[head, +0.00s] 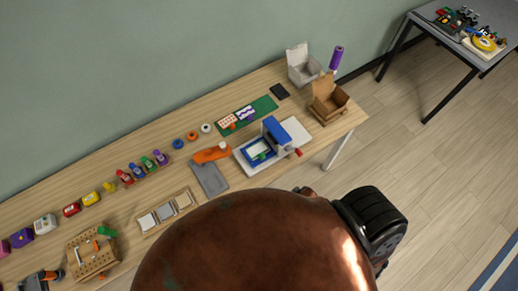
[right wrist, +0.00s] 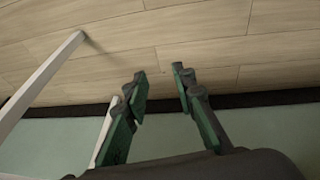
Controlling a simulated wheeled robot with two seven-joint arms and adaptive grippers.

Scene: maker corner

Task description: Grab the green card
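A small green piece (head: 263,156) lies on the white sheet inside the blue-framed press (head: 277,132) on the bench; it is too small to tell if it is a card. A green mat (head: 264,105) lies behind it with white and purple patterned cards (head: 245,113) on it. My right gripper (right wrist: 160,85) is open and empty in the right wrist view, pointing at the floor beside a white table leg. In the head view a large brown rounded shape hides the front of the bench, and I see neither gripper clearly.
The wooden bench (head: 140,165) runs along the wall. An orange tool on a grey plate (head: 209,178) stands left of the press. An open cardboard box (head: 328,105) and a grey box (head: 301,68) are at the right end. Bottles, blocks and a pegboard fill the left.

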